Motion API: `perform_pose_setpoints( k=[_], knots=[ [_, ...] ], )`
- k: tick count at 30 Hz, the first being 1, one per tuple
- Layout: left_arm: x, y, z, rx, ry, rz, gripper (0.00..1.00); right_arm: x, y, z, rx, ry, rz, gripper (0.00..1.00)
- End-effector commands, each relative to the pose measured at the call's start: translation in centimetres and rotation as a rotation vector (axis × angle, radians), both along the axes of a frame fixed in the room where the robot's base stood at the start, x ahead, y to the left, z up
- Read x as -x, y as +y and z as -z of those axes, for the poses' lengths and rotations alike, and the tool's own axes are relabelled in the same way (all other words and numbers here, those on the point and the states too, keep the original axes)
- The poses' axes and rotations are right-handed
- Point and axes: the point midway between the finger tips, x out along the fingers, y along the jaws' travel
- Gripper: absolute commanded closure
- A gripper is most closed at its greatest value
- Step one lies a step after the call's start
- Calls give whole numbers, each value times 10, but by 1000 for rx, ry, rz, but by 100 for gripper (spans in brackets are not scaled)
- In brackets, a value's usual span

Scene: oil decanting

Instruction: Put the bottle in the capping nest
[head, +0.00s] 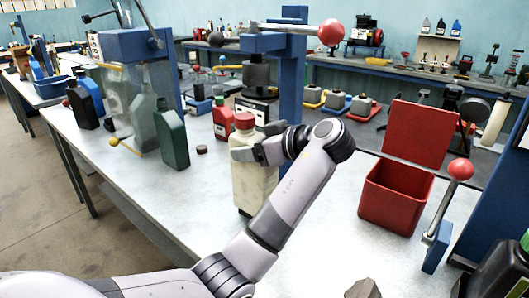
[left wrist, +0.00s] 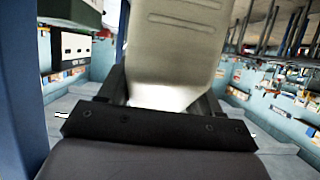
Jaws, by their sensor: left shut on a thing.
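In the head view a cream bottle (head: 255,187) with a red cap (head: 244,120) stands upright in my left gripper (head: 252,150). The fingers are shut on its upper body. The bottle's pale side also fills the upper middle of the left wrist view (left wrist: 173,50), between the fingers. Behind the bottle is a blue press (head: 290,75) with a red-ball lever and a black head. Under that head is a black and white block (head: 257,110), which may be the capping nest; the bottle and gripper partly hide it. I cannot tell whether the bottle's base touches the table.
A dark green bottle (head: 172,138) and a small dark cap (head: 201,149) are left of the held bottle. A red bottle (head: 222,118) stands close behind it. An open red box (head: 396,197) and a red-ball lever (head: 460,170) are to the right. The white table (head: 150,190) is clear at front left.

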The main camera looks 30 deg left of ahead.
Motion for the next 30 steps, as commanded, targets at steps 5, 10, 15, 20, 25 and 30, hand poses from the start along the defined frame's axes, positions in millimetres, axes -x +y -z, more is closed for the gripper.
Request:
perform_pose_setpoints(
  k=[5,10,15,20,25,30],
  knots=[
    [-21,-1,-5,-5,-6,1,100,0,0,-5,0,0,0,23],
    [-34,-3,-4,-5,-7,2,100,0,0,-7,0,0,0,23],
    [-39,-3,-3,-3,-8,1,100,0,0,-7,0,0,0,23],
    [-38,-3,11,-4,-3,1,100,0,0,-13,0,0,0,23],
    [-39,-3,28,-5,-6,1,100,0,0,-17,0,0,0,23],
    [-39,-3,32,-4,-8,1,100,0,0,-16,0,0,0,23]
  ],
)
